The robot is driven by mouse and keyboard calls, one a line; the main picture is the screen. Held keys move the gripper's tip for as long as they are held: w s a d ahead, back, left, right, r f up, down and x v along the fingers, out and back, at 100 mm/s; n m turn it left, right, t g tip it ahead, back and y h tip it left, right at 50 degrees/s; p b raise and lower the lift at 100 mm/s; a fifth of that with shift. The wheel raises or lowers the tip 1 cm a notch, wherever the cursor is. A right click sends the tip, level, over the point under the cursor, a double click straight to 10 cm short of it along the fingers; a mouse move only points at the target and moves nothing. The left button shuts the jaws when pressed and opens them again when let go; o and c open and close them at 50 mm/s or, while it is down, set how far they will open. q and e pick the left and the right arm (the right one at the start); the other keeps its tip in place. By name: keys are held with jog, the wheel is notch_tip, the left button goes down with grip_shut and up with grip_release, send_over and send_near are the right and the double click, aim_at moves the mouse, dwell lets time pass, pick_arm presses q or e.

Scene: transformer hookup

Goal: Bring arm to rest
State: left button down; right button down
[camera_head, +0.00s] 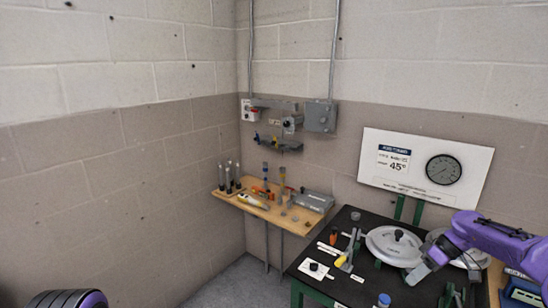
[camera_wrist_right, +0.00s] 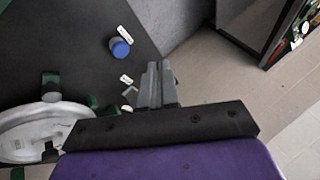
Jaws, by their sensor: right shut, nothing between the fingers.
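My right arm, purple, comes in from the right in the head view over the black table (camera_head: 345,291). Its grey gripper (camera_head: 413,278) is above the table's right part, beside a round silver lid-like disc (camera_head: 393,246). In the right wrist view the gripper fingers (camera_wrist_right: 157,84) are together with nothing between them, over the table's edge. A blue-capped item (camera_wrist_right: 120,48) stands on the table close to the fingers. My left gripper is not in view; a dark and purple rounded shape shows at the bottom left of the head view.
A second silver disc (camera_head: 462,250) is partly behind my arm. A white sign with a gauge (camera_head: 425,167) stands behind the table. A wooden shelf (camera_head: 262,211) with tools is at the corner. Tiled floor (camera_wrist_right: 235,85) beyond the table edge is open.

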jog(key=s+a+f+m+h+b, duration=0.1)
jog(key=s+a+f+m+b, duration=0.1)
jog(key=a+f, duration=0.55)
jog(key=s+a+f+m+h+b, duration=0.1)
jog(key=s+a+f+m+b, duration=0.3)
jog(key=f, duration=0.7)
jog(key=s+a+f+m+h, duration=0.1)
jog(key=a+f, duration=0.6)
jog(key=f, duration=0.2)
jog(key=s+a+f+m+t+h+b, duration=0.1)
jog(key=s+f+m+h+b, duration=0.1)
jog(key=s+f, duration=0.5)
jog(key=s+f+m+h+b, duration=0.15)
jog(key=s+f, duration=0.25)
jog(key=s, duration=0.5)
jog(key=s+d+r+m+h+b, duration=0.1)
jog(key=s+d+h, duration=0.1)
jog(key=s, duration=0.5)
jog(key=s+d+r+m+t+h+b, duration=0.1)
jog(key=s+d+h+b, duration=0.1)
jog(key=s, duration=0.4)
jog(key=shift+s+d+r+t, duration=0.15)
jog(key=shift+s+d+t, duration=0.2)
jog(key=shift+d, duration=0.3)
